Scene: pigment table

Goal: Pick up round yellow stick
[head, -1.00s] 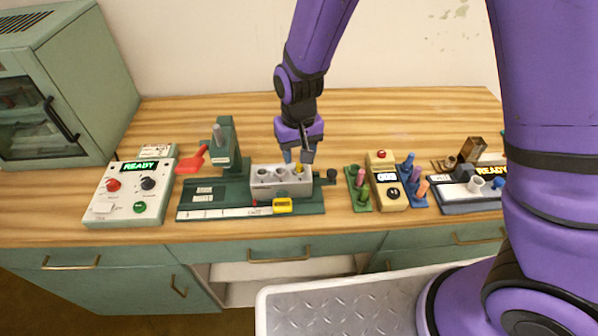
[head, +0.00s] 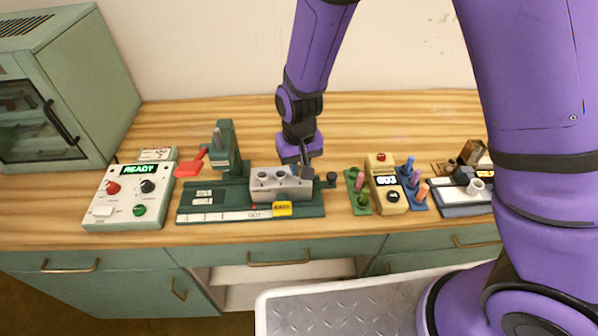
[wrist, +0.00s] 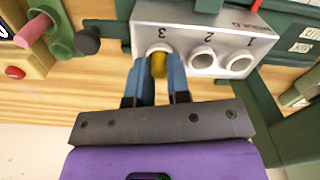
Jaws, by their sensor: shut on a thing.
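The round yellow stick (wrist: 158,66) stands in hole 3 of the grey mold block (wrist: 198,20), with its top end showing in the wrist view. My gripper (wrist: 158,76) has its two blue fingers on either side of the stick and is shut on it. In the head view my gripper (head: 306,168) is low over the right end of the mold block (head: 278,185) and hides the stick. Holes 1 and 2 look free of sticks.
The block sits on a green press base (head: 222,205) with a red lever (head: 190,165). A control box (head: 128,195) reading READY stands left. Green (head: 359,190) and blue (head: 412,188) stick holders flank a yellow timer box (head: 385,184) on the right.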

